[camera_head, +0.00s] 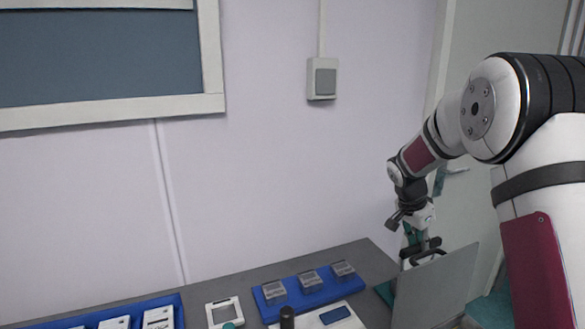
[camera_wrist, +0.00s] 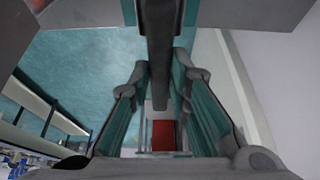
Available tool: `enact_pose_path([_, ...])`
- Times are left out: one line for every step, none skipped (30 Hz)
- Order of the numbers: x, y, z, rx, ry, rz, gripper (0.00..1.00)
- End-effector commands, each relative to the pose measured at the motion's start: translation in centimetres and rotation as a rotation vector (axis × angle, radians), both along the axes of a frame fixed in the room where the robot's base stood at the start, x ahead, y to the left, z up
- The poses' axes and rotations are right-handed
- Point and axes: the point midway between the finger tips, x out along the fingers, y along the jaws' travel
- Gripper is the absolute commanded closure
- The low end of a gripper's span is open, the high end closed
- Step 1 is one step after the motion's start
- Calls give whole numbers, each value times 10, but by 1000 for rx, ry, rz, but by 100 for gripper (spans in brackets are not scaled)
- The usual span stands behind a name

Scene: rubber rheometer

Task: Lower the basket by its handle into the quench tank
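My gripper (camera_head: 412,236) hangs at the right end of the bench, fingers down, behind an upright grey panel (camera_head: 436,287). In the wrist view its two fingers (camera_wrist: 160,82) with teal faces stand on either side of a dark bar (camera_wrist: 160,45), which looks like a handle. I cannot tell whether the fingers touch it. Dark curved parts (camera_head: 428,255) show just below the gripper in the head view. The panel hides what lies below them, and no basket or quench tank can be clearly made out.
A blue tray (camera_head: 290,304) with several small blocks sits left of the panel. A red patch (camera_wrist: 163,134) shows between my fingers. The wall is close behind the bench.

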Motion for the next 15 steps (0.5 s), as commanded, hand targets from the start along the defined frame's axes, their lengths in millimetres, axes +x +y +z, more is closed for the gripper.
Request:
enact_pose_path([0,0,0,0,0,0,100])
enact_pose_path([0,0,0,0,0,0,100])
enact_pose_path([0,0,0,0,0,0,100])
enact_pose_path([0,0,0,0,0,0,100])
enact_pose_path([0,0,1,-1,-1,0,100])
enact_pose_path([0,0,1,-1,-1,0,100])
enact_pose_path([1,0,1,-1,-1,0,100])
enact_pose_path([1,0,1,-1,-1,0,100])
enact_pose_path([1,0,2,-1,-2,-1,100])
enact_pose_path([1,0,3,-1,-2,-1,100])
enact_pose_path([1,0,4,-1,-3,0,100])
enact_pose_path([1,0,5,-1,-2,-1,100])
enact_pose_path([1,0,6,-1,-2,-1,100])
enact_pose_path([1,0,7,-2,-2,0,100])
enact_pose_path([1,0,9,-2,-2,0,100])
